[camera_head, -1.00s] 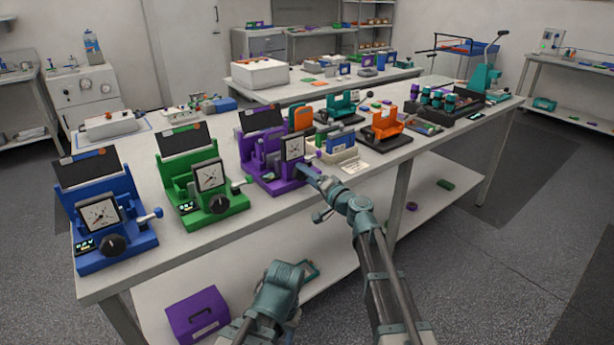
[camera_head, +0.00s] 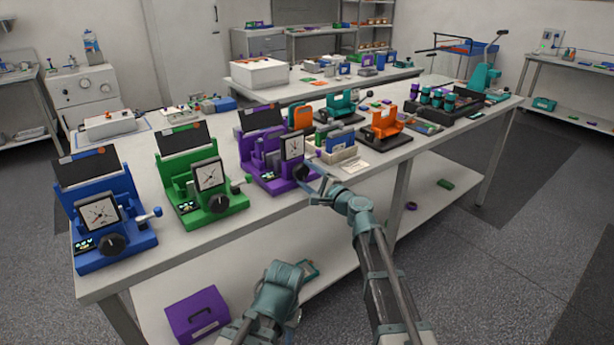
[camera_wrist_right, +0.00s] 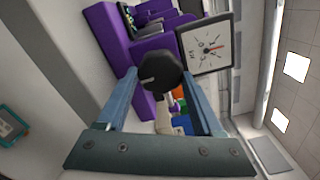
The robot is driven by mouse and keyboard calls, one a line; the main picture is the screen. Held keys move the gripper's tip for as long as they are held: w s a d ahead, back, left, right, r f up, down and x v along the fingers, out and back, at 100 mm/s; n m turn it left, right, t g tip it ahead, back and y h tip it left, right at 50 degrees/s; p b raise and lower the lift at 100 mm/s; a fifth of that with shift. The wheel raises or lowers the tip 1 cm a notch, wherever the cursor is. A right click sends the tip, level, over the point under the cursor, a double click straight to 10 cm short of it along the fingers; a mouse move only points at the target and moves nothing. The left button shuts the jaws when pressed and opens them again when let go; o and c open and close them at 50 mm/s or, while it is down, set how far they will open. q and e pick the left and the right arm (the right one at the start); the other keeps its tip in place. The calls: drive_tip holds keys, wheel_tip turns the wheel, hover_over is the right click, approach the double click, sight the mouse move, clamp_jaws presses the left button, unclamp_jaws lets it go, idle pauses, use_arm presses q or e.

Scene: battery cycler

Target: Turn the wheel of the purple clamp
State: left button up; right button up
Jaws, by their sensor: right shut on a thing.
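The purple clamp (camera_head: 262,162) stands upright on the near bench, with a white dial on its front. Its black wheel (camera_head: 301,172) sits at the lower right of the dial. My right gripper (camera_head: 309,180) is at the wheel, coming from the front right. In the right wrist view, the wheel (camera_wrist_right: 161,71) lies between the two fingertips of the right gripper (camera_wrist_right: 156,74), and the gripper is shut on it. A pale mark shows on the wheel's face. My left gripper (camera_head: 306,271) is low in front of the bench; its fingers are too small and hidden to judge.
The green clamp (camera_head: 200,185) and blue clamp (camera_head: 105,210) stand to the left on the same bench. A box (camera_head: 337,152) with blue and green items stands close to the right of the purple clamp. A purple case (camera_head: 198,315) is on the lower shelf.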

drive_tip(key=shift+m, duration=0.9)
drive_tip(key=o, duration=1.4)
drive_tip(key=shift+c, duration=0.2)
drive_tip(key=v, duration=1.4)
